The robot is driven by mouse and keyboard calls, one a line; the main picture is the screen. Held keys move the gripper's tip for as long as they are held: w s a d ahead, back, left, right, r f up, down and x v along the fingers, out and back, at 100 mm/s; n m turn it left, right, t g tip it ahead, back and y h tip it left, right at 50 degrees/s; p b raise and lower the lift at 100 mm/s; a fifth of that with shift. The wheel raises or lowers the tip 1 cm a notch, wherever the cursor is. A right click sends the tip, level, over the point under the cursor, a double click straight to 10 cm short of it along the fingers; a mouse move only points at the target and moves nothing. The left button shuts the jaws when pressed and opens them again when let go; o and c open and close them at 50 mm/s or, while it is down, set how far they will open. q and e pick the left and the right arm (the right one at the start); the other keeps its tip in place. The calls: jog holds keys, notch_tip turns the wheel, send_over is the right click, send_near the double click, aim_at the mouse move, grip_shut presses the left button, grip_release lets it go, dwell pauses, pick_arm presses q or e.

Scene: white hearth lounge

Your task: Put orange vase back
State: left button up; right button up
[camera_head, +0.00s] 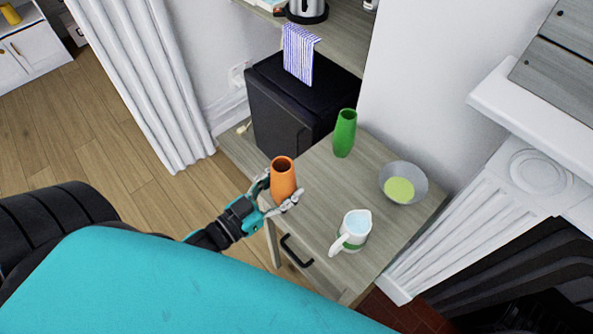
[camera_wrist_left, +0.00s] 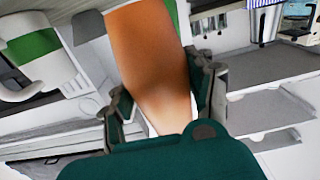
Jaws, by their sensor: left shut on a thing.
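The orange vase (camera_head: 283,178) is upright at the near left edge of the small wooden cabinet top (camera_head: 318,195). My left gripper (camera_head: 281,195) is shut around the vase's body, a finger on each side. In the left wrist view the vase (camera_wrist_left: 150,60) fills the space between the two fingers of the gripper (camera_wrist_left: 160,95). I cannot tell whether the vase's base touches the cabinet top. My right gripper is in neither view.
A green vase (camera_head: 344,134) stands at the back of the cabinet top. A grey bowl (camera_head: 418,172) and a white pitcher (camera_head: 352,232) stand to the right and front. A black box-like appliance (camera_head: 285,112) is behind. The top's middle is clear.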

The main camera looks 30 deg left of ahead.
pick_arm(q)
jog(key=w+f, duration=0.1)
jog(key=w, duration=0.1)
jog(key=w+f, duration=0.1)
jog(key=w, duration=0.1)
jog(key=w+f, duration=0.1)
jog(key=w, duration=0.2)
jog(key=shift+a, duration=0.3)
jog(key=shift+f, duration=0.55)
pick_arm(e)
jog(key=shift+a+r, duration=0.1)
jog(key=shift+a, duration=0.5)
pick_arm(q)
jog(key=o, duration=0.9)
jog(key=shift+f, duration=0.2)
jog(key=o, duration=0.5)
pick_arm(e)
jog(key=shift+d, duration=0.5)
